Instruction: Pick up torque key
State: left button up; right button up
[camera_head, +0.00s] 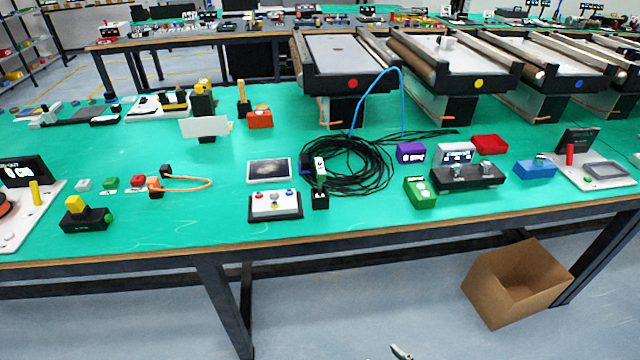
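I cannot tell for sure which object is the torque key. Upright handle-like pieces on the green table (120,226) include a yellow stick (35,193) on the white panel at the far left. A red stick (570,154) stands on the white panel at the right. A tan-handled tool (241,94) stands upright at the back beside an orange block. A yellow knob (75,204) sits on a black box at the left front. Neither of my grippers is clearly in view. A small pale and dark piece (401,352), too cut off to identify, shows at the bottom edge.
Coiled black cable (350,165) and a blue cord lie mid-table. Colored boxes, including a purple one (410,153) and a green one (420,192), stand at the right. Mini conveyors (345,58) line the back. An open cardboard box (517,282) is on the floor.

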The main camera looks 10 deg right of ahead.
aim_at(320, 171)
jog(key=i+l, duration=0.1)
jog(key=i, duration=0.4)
jog(key=l+u, duration=0.1)
jog(key=u, duration=0.4)
jog(key=l+u, duration=0.1)
jog(key=u, duration=0.35)
jog(key=l+u, duration=0.1)
jog(key=u, duration=0.4)
jog(key=k+l+u, duration=0.55)
jog(key=l+u, duration=0.15)
